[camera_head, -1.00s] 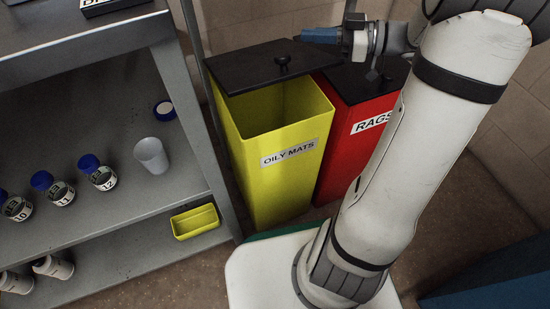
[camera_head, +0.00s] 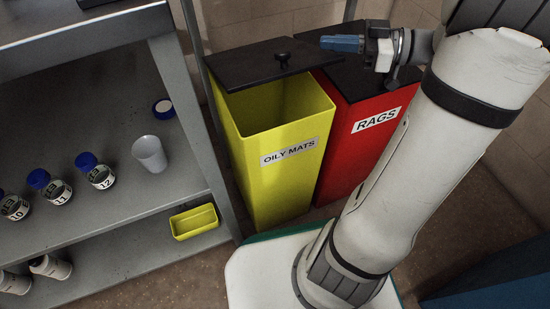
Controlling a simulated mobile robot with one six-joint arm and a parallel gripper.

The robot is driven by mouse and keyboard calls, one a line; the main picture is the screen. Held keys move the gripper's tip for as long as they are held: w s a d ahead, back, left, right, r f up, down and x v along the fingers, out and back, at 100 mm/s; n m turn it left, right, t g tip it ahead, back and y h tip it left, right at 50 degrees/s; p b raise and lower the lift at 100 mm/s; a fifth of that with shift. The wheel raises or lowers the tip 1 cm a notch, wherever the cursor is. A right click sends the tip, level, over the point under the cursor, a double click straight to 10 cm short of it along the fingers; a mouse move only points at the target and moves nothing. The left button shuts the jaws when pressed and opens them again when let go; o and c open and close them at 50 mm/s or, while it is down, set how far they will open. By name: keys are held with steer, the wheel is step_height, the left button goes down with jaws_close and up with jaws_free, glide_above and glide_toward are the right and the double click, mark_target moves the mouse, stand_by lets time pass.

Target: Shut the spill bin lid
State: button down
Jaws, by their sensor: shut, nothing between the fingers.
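The yellow bin (camera_head: 274,187) labelled OILY MATS stands on the floor right of the shelf unit. Its black lid (camera_head: 247,66), with a round knob (camera_head: 283,59), covers the back part of the top. The front part of the opening is uncovered and the inside looks empty. My gripper (camera_head: 324,42) has blue fingers, shut and empty, pointing left. In the picture it is right of the knob, above the red bin's lid; I see no contact with either lid.
A red bin (camera_head: 351,153) labelled RAGS stands close beside the yellow one, its black lid (camera_head: 352,83) on. A blue object (camera_head: 490,285) is at lower right.

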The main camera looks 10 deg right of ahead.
steer(key=s+d, duration=0.4)
steer(key=s, duration=0.6)
steer(key=shift+d, duration=0.4)
stand_by(0.4)
steer(key=shift+s, duration=0.1)
steer(key=s+a+r+m+g+h+p, duration=0.3)
steer(key=a+r+m+g+h+p, duration=0.7)
steer(key=p, duration=1.2)
step_height(320, 180, up, 21)
steer(key=w+a+m+t+h+p, duration=0.1)
steer(key=t+h+p, duration=0.4)
steer(key=p, duration=1.3)
steer(key=shift+w+a+f+m+t, duration=0.15)
steer(key=shift+a+m+t, duration=0.35)
steer(key=shift+a+m, duration=0.55)
steer(key=shift+d, duration=0.25)
